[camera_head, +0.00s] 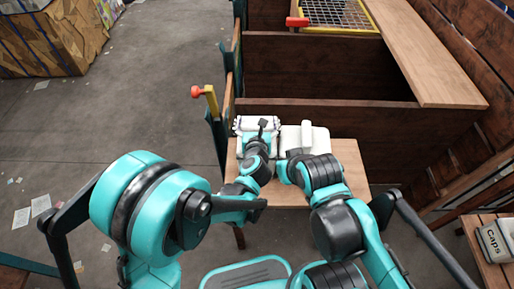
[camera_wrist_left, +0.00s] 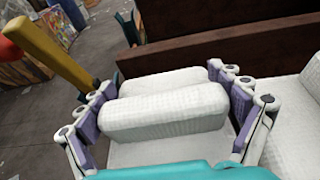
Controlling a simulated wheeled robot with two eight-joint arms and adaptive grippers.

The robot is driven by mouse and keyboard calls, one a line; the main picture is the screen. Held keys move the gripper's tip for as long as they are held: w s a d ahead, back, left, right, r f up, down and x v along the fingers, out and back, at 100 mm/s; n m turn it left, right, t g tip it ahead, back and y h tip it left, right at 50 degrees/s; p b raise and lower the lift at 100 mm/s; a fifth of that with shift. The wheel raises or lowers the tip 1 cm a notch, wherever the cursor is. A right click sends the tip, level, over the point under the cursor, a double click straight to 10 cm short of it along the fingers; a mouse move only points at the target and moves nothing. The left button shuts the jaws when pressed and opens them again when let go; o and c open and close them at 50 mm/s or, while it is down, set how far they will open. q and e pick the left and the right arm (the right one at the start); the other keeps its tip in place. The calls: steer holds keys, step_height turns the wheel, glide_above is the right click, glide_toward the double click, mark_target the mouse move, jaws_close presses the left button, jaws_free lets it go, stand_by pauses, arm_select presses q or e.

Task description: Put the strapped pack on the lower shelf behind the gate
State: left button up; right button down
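A white, textured pack (camera_head: 244,123) lies at the back left of a small wooden table (camera_head: 350,158); no strap is clear on it. My left gripper (camera_wrist_left: 165,105) straddles it in the left wrist view, purple pads at both ends of its thick white roll (camera_wrist_left: 165,112). The pads look very close to the pack; contact is uncertain. A second white pack (camera_head: 320,138) lies to its right, also in the left wrist view (camera_wrist_left: 300,115). My right gripper (camera_head: 292,158) is over its near side, fingers hidden. A yellow post with an orange-red knob (camera_head: 197,91) stands left, possibly on the gate.
Dark wooden compartments (camera_head: 320,68) stand behind the table, with a pale board (camera_head: 425,55) along their right. A yellow-framed grid (camera_head: 338,14) is at the back. A bench at right holds a grey pack marked Caps (camera_head: 495,240). Floor at left is mostly clear.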

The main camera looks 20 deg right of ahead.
arm_select(q)
steer(key=c, duration=1)
steer(key=shift+c, duration=0.3)
